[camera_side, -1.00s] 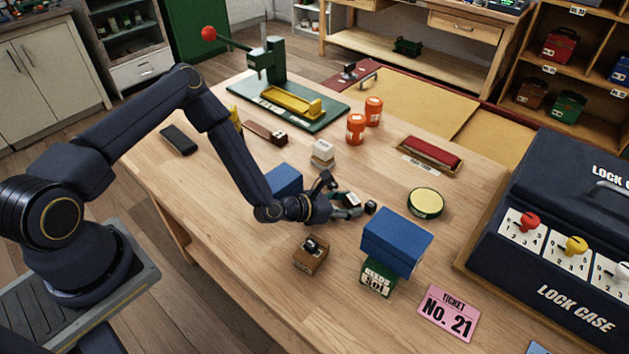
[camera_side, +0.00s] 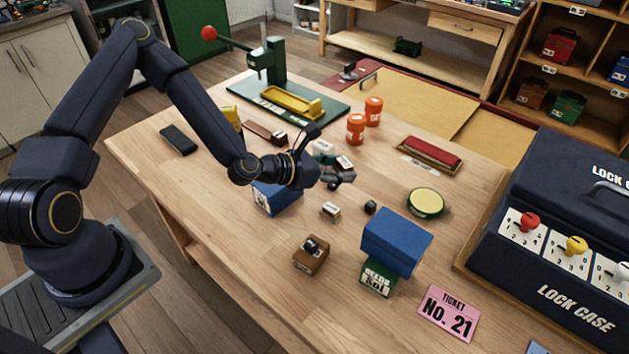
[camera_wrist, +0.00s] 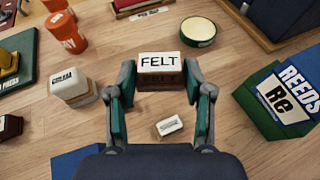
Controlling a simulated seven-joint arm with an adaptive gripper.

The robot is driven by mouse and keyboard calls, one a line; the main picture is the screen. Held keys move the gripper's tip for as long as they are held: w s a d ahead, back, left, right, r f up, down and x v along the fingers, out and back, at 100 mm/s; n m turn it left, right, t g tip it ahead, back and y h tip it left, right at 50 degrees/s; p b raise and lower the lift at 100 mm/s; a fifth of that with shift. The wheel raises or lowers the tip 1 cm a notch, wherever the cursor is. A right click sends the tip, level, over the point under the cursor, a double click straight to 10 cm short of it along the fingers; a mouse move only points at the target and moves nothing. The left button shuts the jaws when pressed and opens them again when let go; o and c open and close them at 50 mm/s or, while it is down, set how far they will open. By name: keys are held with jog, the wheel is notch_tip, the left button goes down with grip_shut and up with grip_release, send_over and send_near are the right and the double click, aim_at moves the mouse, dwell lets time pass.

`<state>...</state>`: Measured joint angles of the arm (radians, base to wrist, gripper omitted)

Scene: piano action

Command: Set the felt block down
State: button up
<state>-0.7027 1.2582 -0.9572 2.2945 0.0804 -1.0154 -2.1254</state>
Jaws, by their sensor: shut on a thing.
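The felt block shows in the wrist view as a brown block with a white FELT label (camera_wrist: 160,64), between the tips of my gripper (camera_wrist: 160,84). My gripper is shut on it. In the side view my gripper (camera_side: 341,172) holds the block (camera_side: 343,162) above the middle of the table; the fingers hide part of it. The table surface (camera_side: 290,240) below is light wood.
A small pale labelled piece (camera_side: 330,210) and a small black piece (camera_side: 370,207) lie below my gripper. A white block (camera_wrist: 72,86) stands to the left in the wrist view. A blue-topped REEDS box (camera_side: 396,243) and a round yellow tin (camera_side: 426,203) are nearby.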

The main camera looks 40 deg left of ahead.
jog(key=shift+s+a+r, duration=0.35)
jog(key=shift+r, duration=0.05)
send_over(370, 186)
jog(key=f, duration=0.9)
jog(key=shift+s, duration=0.3)
jog(key=shift+w+d+f, duration=0.1)
jog(key=shift+w+f, duration=0.1)
jog(key=shift+f, duration=0.15)
jog(key=shift+w+f, duration=0.1)
jog(key=shift+f, duration=1.5)
jog(key=shift+f, duration=0.1)
jog(key=o, duration=1.1)
